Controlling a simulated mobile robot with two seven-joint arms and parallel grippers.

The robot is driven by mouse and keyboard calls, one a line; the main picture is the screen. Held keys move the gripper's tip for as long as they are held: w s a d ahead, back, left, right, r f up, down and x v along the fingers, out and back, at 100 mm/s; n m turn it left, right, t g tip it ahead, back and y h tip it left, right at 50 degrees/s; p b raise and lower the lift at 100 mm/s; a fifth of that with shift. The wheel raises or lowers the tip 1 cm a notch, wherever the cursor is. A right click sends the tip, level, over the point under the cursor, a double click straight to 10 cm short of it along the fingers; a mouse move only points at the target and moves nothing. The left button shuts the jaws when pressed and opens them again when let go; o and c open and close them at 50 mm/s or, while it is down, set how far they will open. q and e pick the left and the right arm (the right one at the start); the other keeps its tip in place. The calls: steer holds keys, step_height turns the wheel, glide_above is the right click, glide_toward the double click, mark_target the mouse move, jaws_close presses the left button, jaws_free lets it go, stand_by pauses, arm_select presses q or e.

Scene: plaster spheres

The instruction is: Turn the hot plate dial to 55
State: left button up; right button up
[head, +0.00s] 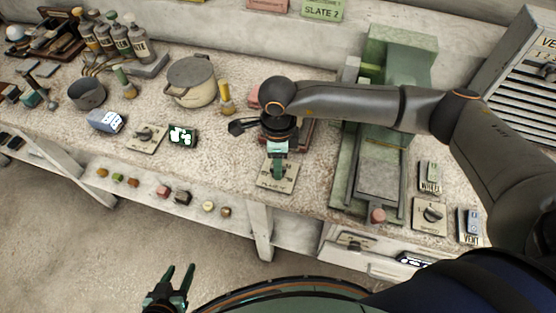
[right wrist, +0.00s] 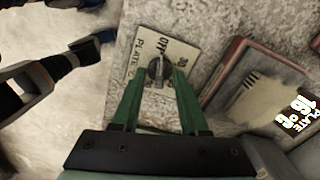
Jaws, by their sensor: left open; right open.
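The hot plate dial is a dark knob (right wrist: 157,68) on a cream panel (right wrist: 172,47) marked PLATE and OFF in the right wrist view; I cannot read its exact setting. The panel (head: 289,183) also shows in the head view, at the bench's front edge. My right gripper (right wrist: 155,82) is open, its green fingers on either side of the knob; I cannot tell whether they touch it. The hot plate (head: 303,136) is reddish and partly hidden behind my right gripper. Its display (right wrist: 296,112) reads PLATE 16 °C. My left gripper (head: 179,274) is open and empty, low in front of the bench.
Another dial panel (head: 146,138) and a lit green display (head: 183,135) stand to the left. A green machine (head: 377,150) stands to the right, with another knob panel (head: 430,215) beside it. A lidded pot (head: 192,82) sits behind. Small coloured pieces lie on the lower shelf.

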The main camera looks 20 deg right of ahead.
steer(key=shift+f, duration=0.2)
jaws_close()
stand_by(0.3)
